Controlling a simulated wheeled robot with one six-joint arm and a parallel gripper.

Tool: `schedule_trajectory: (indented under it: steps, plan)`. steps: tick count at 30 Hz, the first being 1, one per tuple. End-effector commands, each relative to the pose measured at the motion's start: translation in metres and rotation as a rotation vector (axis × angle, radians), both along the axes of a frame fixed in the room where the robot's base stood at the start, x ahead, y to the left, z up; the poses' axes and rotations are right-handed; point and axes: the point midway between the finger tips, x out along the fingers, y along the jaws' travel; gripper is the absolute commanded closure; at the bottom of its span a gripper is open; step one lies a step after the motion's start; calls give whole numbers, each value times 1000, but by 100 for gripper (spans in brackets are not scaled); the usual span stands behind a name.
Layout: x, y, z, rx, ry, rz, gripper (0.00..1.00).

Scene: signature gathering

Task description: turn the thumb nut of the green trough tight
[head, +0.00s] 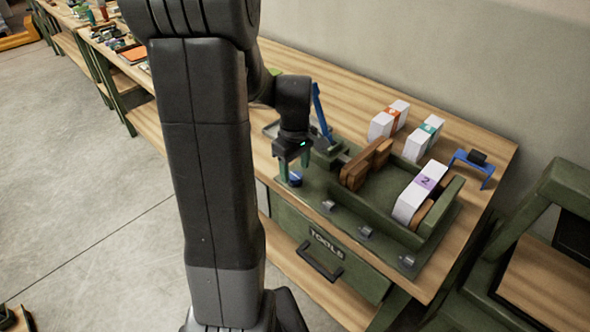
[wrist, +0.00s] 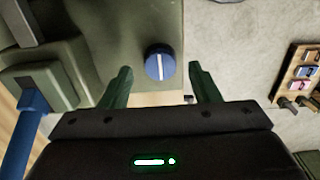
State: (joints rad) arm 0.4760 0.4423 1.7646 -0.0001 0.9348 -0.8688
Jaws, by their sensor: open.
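The green trough (head: 312,200) stands on the wooden bench, with a book block marked 2 (head: 420,193) and wooden boards (head: 366,165) in it. The blue thumb nut (head: 295,179) sits at the trough's left front corner. In the wrist view the nut (wrist: 159,63) is a round blue knob with a white line running nearly up and down. My gripper (head: 287,172) points down over the nut. In the wrist view its two green fingers (wrist: 160,80) are open, one on each side of the nut's line, with gaps and nothing held.
A blue lever (head: 321,112) rises behind my gripper. Two more white blocks (head: 389,120) (head: 424,139) and a blue stand (head: 474,167) are at the back of the bench. A drawer marked TOOLS (head: 325,250) is below. A rack of small coloured pieces (wrist: 302,74) shows at right in the wrist view.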

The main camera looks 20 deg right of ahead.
Motion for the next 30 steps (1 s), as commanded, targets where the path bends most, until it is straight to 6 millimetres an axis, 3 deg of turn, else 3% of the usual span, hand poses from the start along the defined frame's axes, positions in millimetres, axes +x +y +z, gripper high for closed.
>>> schedule_trajectory:
  steps: [6, 14, 21, 30]
  plan:
    - [-1, 0, -15, 1, 1, 0, 44]
    - [0, 0, -16, 0, 0, 0, 44]
    - [0, 0, -16, 0, 0, 0, 89]
    - [0, 0, -16, 0, 0, -30, 89]
